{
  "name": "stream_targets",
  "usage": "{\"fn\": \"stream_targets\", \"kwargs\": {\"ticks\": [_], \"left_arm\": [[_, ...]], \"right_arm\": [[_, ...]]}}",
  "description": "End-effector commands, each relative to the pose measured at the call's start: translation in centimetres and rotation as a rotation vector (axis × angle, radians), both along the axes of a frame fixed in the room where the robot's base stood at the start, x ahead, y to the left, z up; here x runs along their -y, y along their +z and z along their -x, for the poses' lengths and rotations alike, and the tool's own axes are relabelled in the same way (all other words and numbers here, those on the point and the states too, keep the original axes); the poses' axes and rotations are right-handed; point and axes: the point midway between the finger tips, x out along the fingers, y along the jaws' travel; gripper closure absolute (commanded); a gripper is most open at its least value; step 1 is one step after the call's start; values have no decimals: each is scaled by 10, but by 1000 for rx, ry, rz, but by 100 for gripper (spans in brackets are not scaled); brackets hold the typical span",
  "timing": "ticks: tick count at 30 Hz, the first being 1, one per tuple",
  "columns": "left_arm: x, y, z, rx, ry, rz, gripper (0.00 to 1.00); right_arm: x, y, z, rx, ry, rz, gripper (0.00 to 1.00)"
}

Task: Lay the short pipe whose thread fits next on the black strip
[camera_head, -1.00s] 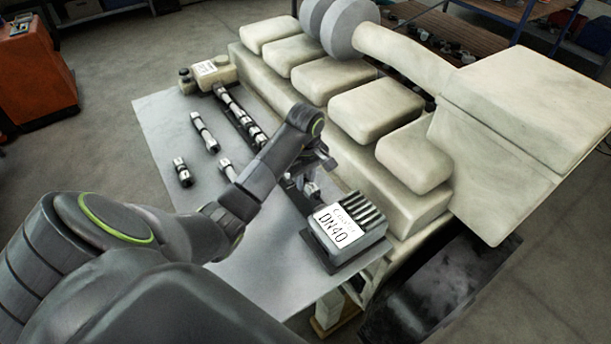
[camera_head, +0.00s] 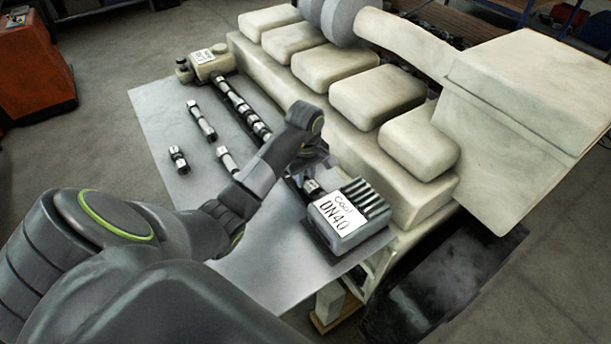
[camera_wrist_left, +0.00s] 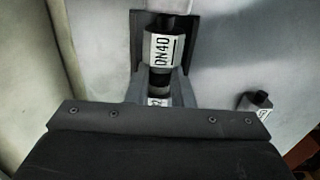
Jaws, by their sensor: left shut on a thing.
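My left gripper (camera_head: 310,176) is shut on a short pipe (camera_wrist_left: 163,48), a light metal piece with a DN40 label, a dark middle and a dark threaded end. In the left wrist view the fingers (camera_wrist_left: 159,90) close around its dark middle. The pipe lies over the black strip (camera_wrist_left: 139,35), lined up with it; I cannot tell whether it touches. The black strip (camera_head: 282,158) is partly hidden by my arm, and several joined pipes (camera_head: 237,106) lie on its far part. My right gripper is out of view.
The grey box labelled Cool DN40 (camera_head: 345,222) stands at the strip's near end, close to my gripper. Loose pipes (camera_head: 201,119), (camera_head: 178,159), (camera_head: 227,157) lie on the table (camera_head: 160,105) left of the strip. A cream engine block (camera_head: 330,128) borders it on the right.

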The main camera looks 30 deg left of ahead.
Motion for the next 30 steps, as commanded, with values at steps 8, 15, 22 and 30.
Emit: {"fn": "stream_targets", "kwargs": {"ticks": [8,15,22,30], "left_arm": [[0,0,0,1,0,-1,100],[0,-1,0,1,0,-1,100],[0,-2,0,2,0,0,100],[0,-2,0,2,0,0,100]], "right_arm": [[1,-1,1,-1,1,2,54],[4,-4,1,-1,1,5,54],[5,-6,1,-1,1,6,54],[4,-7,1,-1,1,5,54]]}}
